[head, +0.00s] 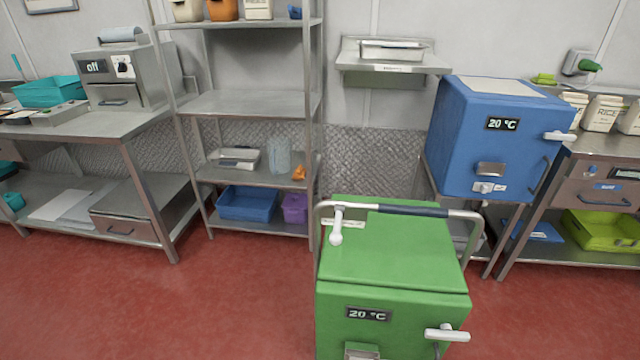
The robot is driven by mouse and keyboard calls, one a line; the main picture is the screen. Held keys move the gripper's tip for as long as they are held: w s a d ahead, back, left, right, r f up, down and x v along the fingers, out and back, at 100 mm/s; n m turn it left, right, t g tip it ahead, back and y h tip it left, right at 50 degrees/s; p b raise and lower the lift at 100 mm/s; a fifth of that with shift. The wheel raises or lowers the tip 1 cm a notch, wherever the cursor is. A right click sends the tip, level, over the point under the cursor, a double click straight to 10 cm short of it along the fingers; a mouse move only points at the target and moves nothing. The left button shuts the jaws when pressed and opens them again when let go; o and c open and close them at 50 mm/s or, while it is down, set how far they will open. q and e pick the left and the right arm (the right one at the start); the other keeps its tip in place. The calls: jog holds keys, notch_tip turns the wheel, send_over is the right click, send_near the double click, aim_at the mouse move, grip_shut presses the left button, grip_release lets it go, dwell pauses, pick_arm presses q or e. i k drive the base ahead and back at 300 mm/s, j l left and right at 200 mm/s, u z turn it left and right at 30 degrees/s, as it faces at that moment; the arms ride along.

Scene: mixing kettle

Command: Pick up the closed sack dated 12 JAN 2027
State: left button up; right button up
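Several pale sacks stand on the counter at the far right: one at the left (574,104), one in the middle with lettering that looks like RICE (601,114), and one cut by the picture's right edge (630,119). More pale bag-like things stand on the top shelf of the rack, one at the left (187,11) and one farther right (258,9), both cut by the top edge. No date is readable on any of them, and I cannot tell which are closed. Neither of my grippers is in view.
A green cabinet (395,250) with a rail stands close in front. A blue cabinet (480,140) stands beside the right counter (600,150). The steel rack (250,104) and left table (80,124) stand at the back. The red floor (230,300) is clear at the left front.

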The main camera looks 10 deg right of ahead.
aim_at(603, 111)
jog(key=l+z, duration=0.15)
jog(key=l, duration=0.4)
jog(key=l+z, duration=0.1)
jog(key=l, duration=0.4)
jog(key=i+l+z, duration=0.15)
jog(key=l, duration=0.4)
jog(key=l+z, duration=0.1)
jog(key=l, duration=0.45)
jog(key=i+l+z, duration=0.15)
jog(key=l, duration=0.35)
jog(key=i+l+z, duration=0.15)
jog(key=l, duration=0.35)
jog(key=i+l+z, duration=0.1)
jog(key=l, duration=0.4)
jog(key=i+l+z, duration=0.15)
jog(key=l, duration=0.35)
